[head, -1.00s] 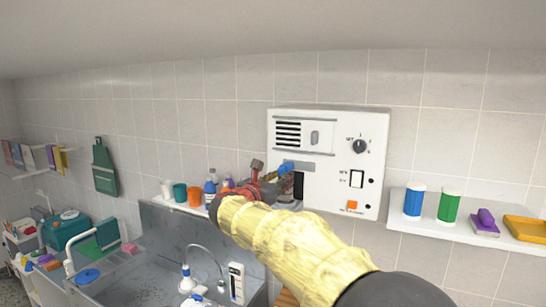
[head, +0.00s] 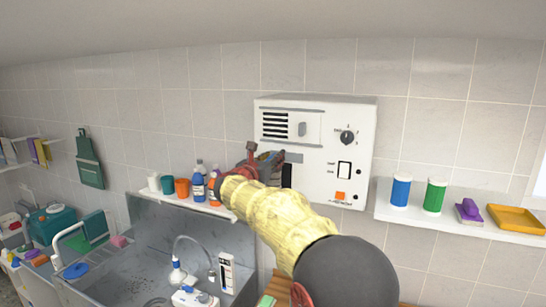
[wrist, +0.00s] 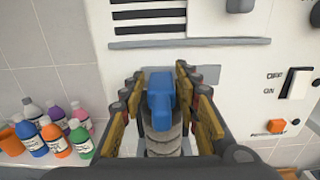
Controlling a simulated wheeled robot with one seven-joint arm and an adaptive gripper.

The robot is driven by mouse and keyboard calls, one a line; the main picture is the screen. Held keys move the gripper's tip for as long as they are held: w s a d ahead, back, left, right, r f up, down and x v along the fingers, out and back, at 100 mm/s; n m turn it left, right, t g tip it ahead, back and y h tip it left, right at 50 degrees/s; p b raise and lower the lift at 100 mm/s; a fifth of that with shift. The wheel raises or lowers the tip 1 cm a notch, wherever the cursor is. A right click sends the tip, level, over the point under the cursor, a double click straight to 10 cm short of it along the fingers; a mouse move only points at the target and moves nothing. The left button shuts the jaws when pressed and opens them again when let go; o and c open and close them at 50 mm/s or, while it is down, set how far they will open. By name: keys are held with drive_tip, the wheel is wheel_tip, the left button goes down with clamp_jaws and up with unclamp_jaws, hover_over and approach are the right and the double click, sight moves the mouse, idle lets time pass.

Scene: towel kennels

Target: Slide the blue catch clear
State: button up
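The blue catch (wrist: 161,92) sits on the front of a white wall unit (head: 325,185), below its slotted vent. In the wrist view it lies between the two fingers of my gripper (wrist: 158,88). A finger stands on each side, and narrow gaps seem to show between the fingers and the catch. My gripper looks open around it. Grey rounded, stacked pieces (wrist: 161,136) show just below the catch. In the head view my gripper (head: 264,160) is at the unit's left part and largely hides the catch.
Bottles (head: 198,186) stand on a shelf at left, above a metal sink (head: 150,255). A shelf at right (head: 450,226) holds blue and green containers.

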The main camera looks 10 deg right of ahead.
drive_tip(key=shift+w+d, duration=0.2)
drive_tip(key=shift+s+a, duration=0.1)
drive_tip(key=shift+c, duration=0.5)
drive_tip(key=shift+c, duration=0.5)
clamp_jaws()
